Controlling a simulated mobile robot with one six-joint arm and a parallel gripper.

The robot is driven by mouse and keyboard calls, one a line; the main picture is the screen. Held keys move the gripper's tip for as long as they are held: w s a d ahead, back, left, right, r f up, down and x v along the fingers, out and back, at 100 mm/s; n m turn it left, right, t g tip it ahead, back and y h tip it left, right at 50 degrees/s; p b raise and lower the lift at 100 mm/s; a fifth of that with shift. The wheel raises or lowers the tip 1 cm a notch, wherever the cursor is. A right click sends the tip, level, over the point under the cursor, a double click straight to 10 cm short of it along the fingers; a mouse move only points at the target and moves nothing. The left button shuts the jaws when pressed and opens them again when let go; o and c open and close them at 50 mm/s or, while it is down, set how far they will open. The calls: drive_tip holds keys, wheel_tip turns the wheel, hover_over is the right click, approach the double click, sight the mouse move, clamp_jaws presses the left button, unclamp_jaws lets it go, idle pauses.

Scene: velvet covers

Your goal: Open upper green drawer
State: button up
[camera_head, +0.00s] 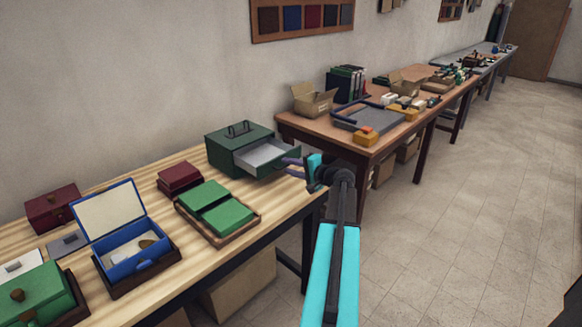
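A dark green cabinet (225,142) with a handle on its lid stands at the far right end of the near wooden table. A drawer (262,154) with a pale grey inside and a green front is pulled out of it toward the right. I cannot make out a second drawer below it. My gripper (290,167) is at the right side of the drawer's front, with its fingers pointing left toward it. The fingers are small and partly merge with the drawer front, so their contact and opening are unclear.
The near table (185,247) also holds a tray with two green blocks (212,205), a dark red box (180,178), an open blue box (135,245) and a green box (38,295). A second table (340,143) with cardboard boxes stands behind. The floor at right is clear.

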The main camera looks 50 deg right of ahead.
drive_tip(key=b+v, duration=0.2)
drive_tip(key=v, duration=1.1)
drive_tip(key=shift+s+r, duration=0.2)
drive_tip(key=shift+s, duration=0.15)
